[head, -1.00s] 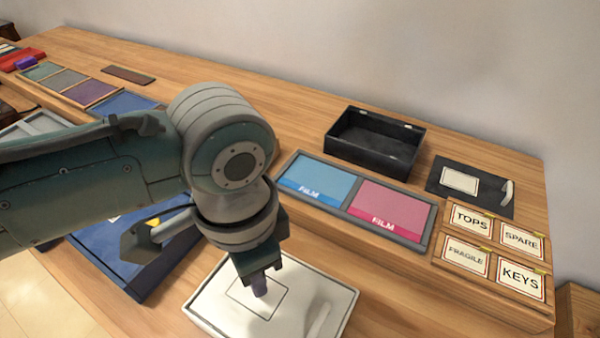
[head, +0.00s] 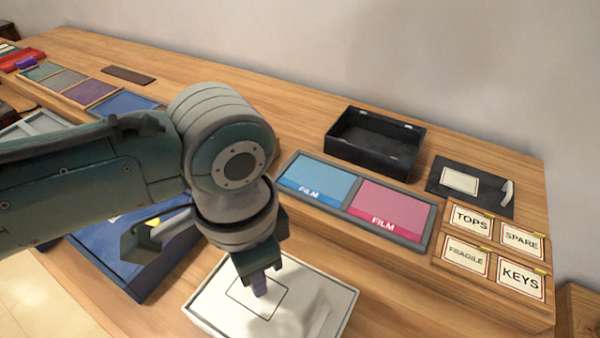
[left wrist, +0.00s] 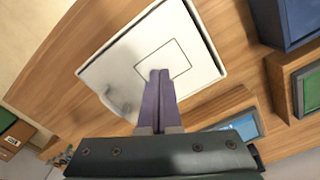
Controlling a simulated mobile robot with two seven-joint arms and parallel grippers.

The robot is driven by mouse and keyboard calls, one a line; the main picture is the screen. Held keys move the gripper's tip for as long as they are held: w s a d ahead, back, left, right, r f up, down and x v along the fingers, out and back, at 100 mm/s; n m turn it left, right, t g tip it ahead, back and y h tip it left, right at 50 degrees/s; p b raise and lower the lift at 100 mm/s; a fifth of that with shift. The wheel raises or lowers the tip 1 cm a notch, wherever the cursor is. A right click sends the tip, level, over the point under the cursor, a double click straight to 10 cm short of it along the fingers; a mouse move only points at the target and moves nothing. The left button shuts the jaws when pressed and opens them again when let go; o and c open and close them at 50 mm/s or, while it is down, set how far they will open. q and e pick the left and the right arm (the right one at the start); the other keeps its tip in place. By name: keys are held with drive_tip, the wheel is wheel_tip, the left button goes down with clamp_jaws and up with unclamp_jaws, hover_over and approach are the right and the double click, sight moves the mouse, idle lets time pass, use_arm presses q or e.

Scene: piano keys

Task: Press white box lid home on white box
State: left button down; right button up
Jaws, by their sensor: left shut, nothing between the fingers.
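The white box lid (head: 225,303) lies at the front of the table, with a thin square outline and a pale handle (head: 318,322) on top. It also shows in the left wrist view (left wrist: 195,48). The white box is under the lid and mostly hidden; I cannot tell whether the lid sits fully down. My left gripper (head: 260,290) points down over the outlined square, shut and empty. Its purple fingers (left wrist: 159,95) are together in the left wrist view. I cannot tell whether the tips touch the lid. My right gripper is not in view.
A grey tray with blue and pink film panels (head: 352,210) lies behind the lid. An open black box (head: 375,143) and a black lid (head: 470,187) are farther back. Label cards (head: 492,250) are at right. A blue tray (head: 120,262) is left, partly behind my arm.

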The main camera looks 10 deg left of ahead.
use_arm(q)
drive_tip(key=shift+f+b, duration=0.6)
drive_tip(key=shift+f, duration=0.2)
idle(0.5)
drive_tip(key=shift+f, duration=0.1)
idle(0.7)
wheel_tip(320, 180, up, 8)
drive_tip(key=p, duration=0.8)
drive_tip(key=shift+f+p, duration=0.2)
drive_tip(key=shift+p, duration=0.15)
